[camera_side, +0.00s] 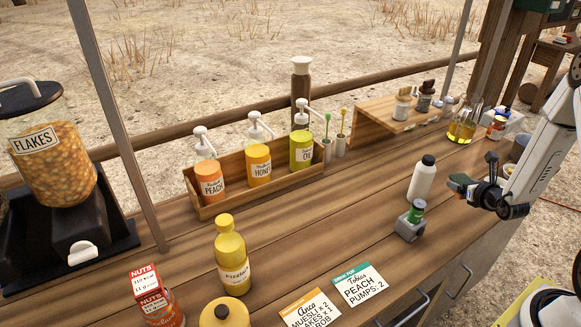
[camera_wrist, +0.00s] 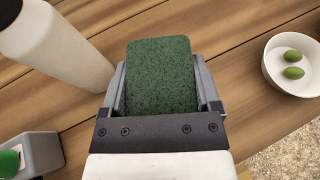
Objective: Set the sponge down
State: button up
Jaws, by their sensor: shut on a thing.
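My gripper (camera_wrist: 161,88) is shut on the sponge (camera_wrist: 160,75), which is dark green and speckled and sits between the two fingers in the wrist view. In the side view my gripper (camera_side: 476,188) is at the right, above the wooden counter (camera_side: 340,215), and the sponge (camera_side: 461,181) shows as a small dark green piece at its tip. The sponge appears held above the counter, just right of a white bottle. How high it is I cannot tell exactly.
The white bottle (camera_side: 422,178) with a black cap stands close to the gripper. A grey block with a green top (camera_side: 411,220) is in front of it. A white bowl (camera_wrist: 293,64) with two green olives lies right of the sponge. Order cards (camera_side: 358,284) lie at the front.

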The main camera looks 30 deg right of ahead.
aim_at(454, 205)
jog(key=shift+f, duration=0.95)
jog(key=shift+f, duration=0.1)
jog(key=shift+f, duration=1.65)
jog(key=shift+f, duration=0.15)
jog(key=o, duration=1)
jog(key=shift+s+r, duration=0.1)
jog(key=shift+r, duration=0.1)
jog(key=v, duration=1.1)
jog(key=shift+s+a+r, duration=0.1)
jog(key=shift+s+a, duration=0.15)
jog(key=shift+s, duration=0.05)
